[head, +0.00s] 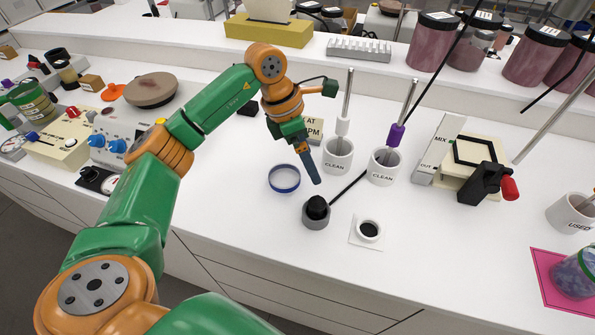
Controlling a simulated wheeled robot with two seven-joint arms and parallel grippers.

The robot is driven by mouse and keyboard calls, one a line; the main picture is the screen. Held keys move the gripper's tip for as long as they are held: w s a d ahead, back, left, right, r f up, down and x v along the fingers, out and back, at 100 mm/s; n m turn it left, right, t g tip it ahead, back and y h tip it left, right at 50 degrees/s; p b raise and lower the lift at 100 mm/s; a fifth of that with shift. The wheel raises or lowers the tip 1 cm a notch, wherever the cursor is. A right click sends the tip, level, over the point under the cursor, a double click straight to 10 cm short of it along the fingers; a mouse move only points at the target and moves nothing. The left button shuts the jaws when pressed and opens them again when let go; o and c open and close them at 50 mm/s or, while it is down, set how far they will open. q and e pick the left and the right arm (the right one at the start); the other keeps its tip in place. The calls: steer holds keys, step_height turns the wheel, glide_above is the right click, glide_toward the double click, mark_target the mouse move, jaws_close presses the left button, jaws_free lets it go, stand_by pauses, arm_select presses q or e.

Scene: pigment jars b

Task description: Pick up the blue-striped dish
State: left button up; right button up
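The blue-striped dish (284,186) is a small round dish with a blue band around its rim, standing on the white bench left of centre. My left gripper (316,182) points down just to the right of the dish, apart from it in the picture. Its fingers overlap in this view, so I cannot tell whether they are open or shut. Nothing shows between them. My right gripper is out of view.
A grey pot with a black top (316,211) stands just below the gripper. Two cups marked CLEAN (338,157) hold upright tools to the right. A small black-filled dish (369,231) sits on a white square. The bench left of the blue-striped dish is clear.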

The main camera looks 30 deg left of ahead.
mark_target(285, 179)
arm_select(q)
steer(key=a, duration=0.2)
steer(key=s+a+y+b, duration=0.1)
steer(key=a, duration=0.1)
steer(key=a+y, duration=0.1)
steer(key=a, duration=0.1)
steer(key=shift+s+f+n+g, duration=0.1)
steer(key=shift+s+n+g, duration=0.1)
steer(key=shift+n+g, duration=0.15)
steer(key=shift+s+a+f, duration=0.15)
steer(key=shift+s, duration=0.2)
steer(key=f, duration=0.2)
steer(key=f+p, duration=0.1)
steer(key=f, duration=0.1)
steer(key=f+p, duration=0.1)
steer(key=f, duration=0.1)
steer(key=shift+w+d, duration=0.35)
steer(key=shift+d, duration=0.05)
steer(key=shift+s, duration=0.1)
steer(key=c, duration=1)
